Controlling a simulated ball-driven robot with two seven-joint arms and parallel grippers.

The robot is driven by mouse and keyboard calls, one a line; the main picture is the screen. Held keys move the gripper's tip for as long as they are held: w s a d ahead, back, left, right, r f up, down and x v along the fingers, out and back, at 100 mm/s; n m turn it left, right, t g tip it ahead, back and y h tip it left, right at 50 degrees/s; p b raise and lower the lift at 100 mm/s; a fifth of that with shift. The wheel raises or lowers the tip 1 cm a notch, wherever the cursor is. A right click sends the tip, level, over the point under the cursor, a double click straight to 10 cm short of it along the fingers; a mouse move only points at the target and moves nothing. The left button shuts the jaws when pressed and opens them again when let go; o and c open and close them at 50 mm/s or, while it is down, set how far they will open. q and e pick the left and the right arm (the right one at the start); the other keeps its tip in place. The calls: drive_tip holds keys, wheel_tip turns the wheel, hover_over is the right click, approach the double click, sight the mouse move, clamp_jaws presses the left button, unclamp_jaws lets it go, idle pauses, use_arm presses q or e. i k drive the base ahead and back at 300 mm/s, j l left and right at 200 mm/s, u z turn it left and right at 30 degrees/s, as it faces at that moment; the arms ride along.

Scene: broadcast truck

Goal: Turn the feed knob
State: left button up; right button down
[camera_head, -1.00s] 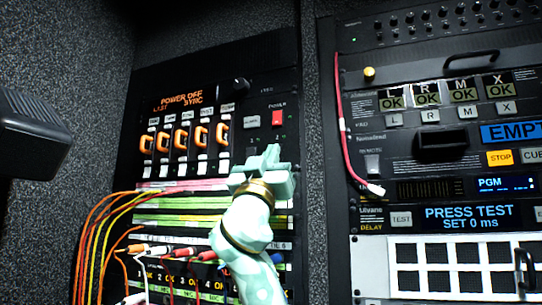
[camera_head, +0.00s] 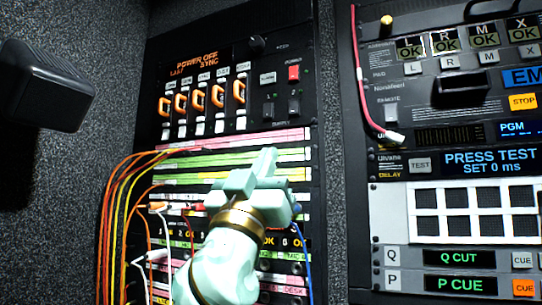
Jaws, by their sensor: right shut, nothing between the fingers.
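A black round knob (camera_head: 257,44) sits at the top of the left rack, right of the orange "POWER OFF SYNC" text. A small gold knob (camera_head: 387,20) sits high on the right rack. My right gripper (camera_head: 262,165), pale mint with a gold wrist band, is shut and empty in front of the left rack's label strips, well below the black knob. It hides part of the strips and of the jacks beneath. My left gripper is not in view.
The left rack has orange-handled switches (camera_head: 198,103) and a red power switch (camera_head: 294,72). Orange and yellow cables (camera_head: 112,190) hang at its left. A pink cable (camera_head: 359,85) hangs on the right rack. A black box (camera_head: 45,85) juts out at the left.

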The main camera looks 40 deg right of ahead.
sight(256, 42)
drive_tip(key=k+j, duration=0.8)
